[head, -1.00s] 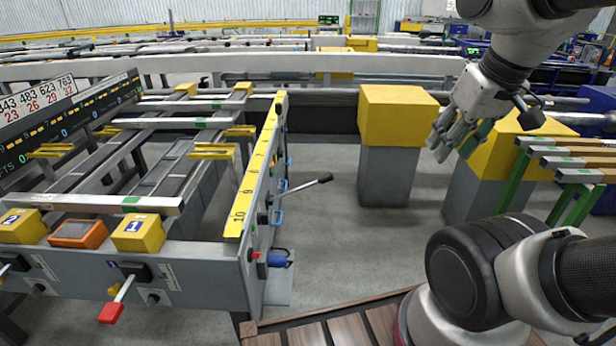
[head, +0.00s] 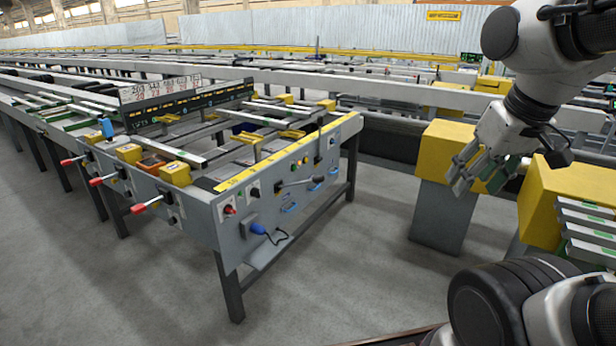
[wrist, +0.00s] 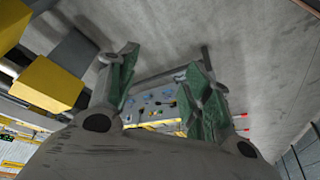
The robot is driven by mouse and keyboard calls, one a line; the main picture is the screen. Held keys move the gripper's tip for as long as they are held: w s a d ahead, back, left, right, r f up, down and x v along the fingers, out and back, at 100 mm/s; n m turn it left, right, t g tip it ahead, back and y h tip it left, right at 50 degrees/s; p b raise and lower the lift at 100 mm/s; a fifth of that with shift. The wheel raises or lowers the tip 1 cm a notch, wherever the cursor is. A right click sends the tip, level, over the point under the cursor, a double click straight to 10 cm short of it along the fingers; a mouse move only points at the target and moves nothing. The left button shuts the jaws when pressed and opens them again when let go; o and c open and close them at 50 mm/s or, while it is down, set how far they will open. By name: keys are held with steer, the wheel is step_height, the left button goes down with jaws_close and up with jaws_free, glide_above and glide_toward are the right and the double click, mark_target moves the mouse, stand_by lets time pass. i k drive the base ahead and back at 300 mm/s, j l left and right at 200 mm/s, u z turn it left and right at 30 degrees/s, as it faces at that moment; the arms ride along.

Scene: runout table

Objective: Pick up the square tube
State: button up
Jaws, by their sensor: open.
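My gripper (head: 482,178) hangs in the air at the right of the head view, in front of a yellow-topped block. Its fingers are spread and empty; the wrist view shows the open jaws (wrist: 165,75) with nothing between them. Long pale metal bars with green marks, such as this one (head: 160,150), lie on the runout table (head: 205,205). More light bars with green marks (head: 585,228) are stacked at the right edge. I cannot tell which of these is the square tube. My gripper is apart from all of them.
The table's end panel carries a blue plug (head: 258,229), knobs and a lever. Red-handled levers (head: 138,208) stick out along its front. Yellow-topped grey blocks (head: 436,215) stand at the right. The grey floor (head: 120,285) in front of the table is clear.

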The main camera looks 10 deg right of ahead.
mark_target(92, 114)
steer(key=k+l+u, duration=0.15)
steer(key=k, duration=0.3)
steer(key=u, duration=4.9)
steer(key=l+z, duration=0.25)
steer(key=z, duration=0.15)
steer(key=l+z, duration=0.5)
steer(key=z, duration=0.25)
steer(key=i+l+z, duration=0.2)
steer(key=l+z, duration=0.25)
steer(key=i+l+z, duration=0.3)
steer(key=l+z, duration=0.2)
steer(key=i+l+z, duration=0.3)
steer(key=z, duration=0.15)
steer(key=i+l+z, duration=0.25)
steer(key=i+z, duration=0.15)
steer(key=i, duration=0.2)
steer(key=i+z, duration=0.4)
steer(key=i, duration=0.2)
